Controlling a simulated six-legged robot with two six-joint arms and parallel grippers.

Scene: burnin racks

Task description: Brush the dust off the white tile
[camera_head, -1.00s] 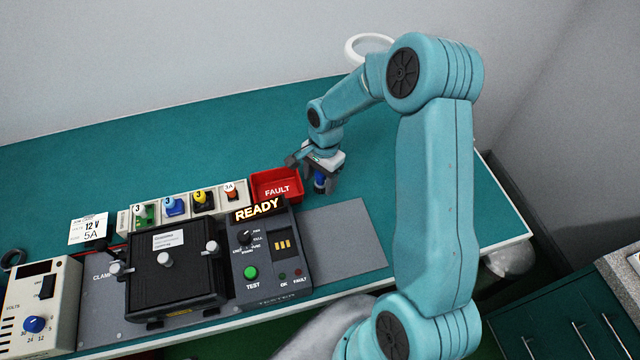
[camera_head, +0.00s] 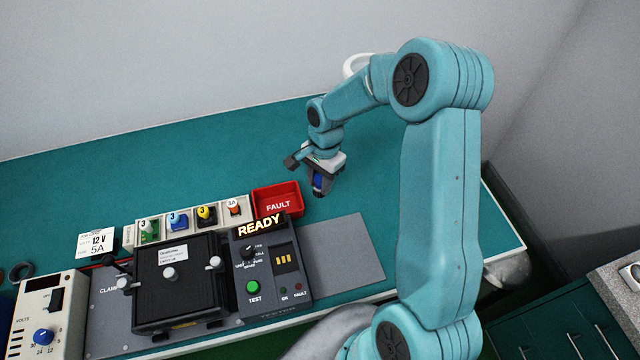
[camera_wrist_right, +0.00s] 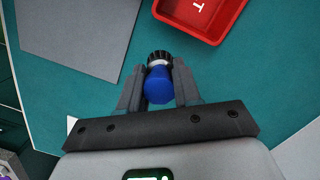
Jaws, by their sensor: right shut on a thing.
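I cannot make out the bristles clearly. No white tile can be made out in either view. My left gripper is not in view.
The red FAULT bin (camera_head: 277,200) stands beside a black tester (camera_head: 270,262) reading READY. A grey mat (camera_head: 345,255) lies bare at right. A clamp fixture (camera_head: 180,287), a row of coloured parts and a power supply (camera_head: 42,315) fill the left. The bench's back is clear.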

